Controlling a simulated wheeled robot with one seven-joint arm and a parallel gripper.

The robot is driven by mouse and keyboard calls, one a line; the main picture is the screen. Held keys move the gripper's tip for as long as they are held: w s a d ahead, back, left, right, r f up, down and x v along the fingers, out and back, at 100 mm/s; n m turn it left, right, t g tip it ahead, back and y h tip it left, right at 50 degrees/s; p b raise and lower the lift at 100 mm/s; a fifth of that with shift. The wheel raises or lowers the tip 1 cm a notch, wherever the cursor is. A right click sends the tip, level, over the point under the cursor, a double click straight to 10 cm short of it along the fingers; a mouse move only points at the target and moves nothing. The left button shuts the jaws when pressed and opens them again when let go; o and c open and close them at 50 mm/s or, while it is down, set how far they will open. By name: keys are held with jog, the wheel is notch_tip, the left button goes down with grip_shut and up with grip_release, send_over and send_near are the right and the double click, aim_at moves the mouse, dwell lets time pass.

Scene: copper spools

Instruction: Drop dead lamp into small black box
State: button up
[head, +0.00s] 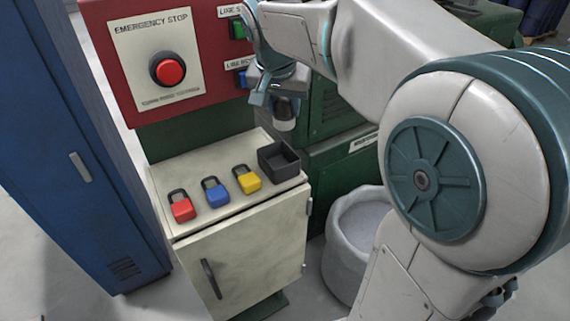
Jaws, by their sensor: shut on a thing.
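The small black box (280,163) stands open and empty-looking at the right back corner of the cream cabinet's top. My gripper (278,92) is above the box, close to the red panel's lower right side. It is shut on the dead lamp (285,116), a small piece with a dark upper part and a pale lower end pointing down. The lamp hangs above the box, apart from it. The gripper's fingers partly hide the lamp's top.
Red (182,209), blue (214,194) and yellow (248,181) padlocks lie left of the box on the cream cabinet (225,262). The red panel (120,62) with an emergency stop button (169,69) rises behind. A blue locker (75,150) stands left, a pale bin (343,245) right.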

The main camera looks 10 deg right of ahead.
aim_at(284, 117)
notch_tip(284, 117, down, 4)
jog(key=b, duration=0.2)
jog(key=shift+d+f+b, duration=0.1)
jog(key=shift+f+b, duration=0.05)
jog(key=shift+b, duration=0.2)
jog(key=o, duration=1.1)
jog(key=shift+c, duration=0.2)
jog(key=p+v, duration=0.1)
jog(key=v, duration=1.3)
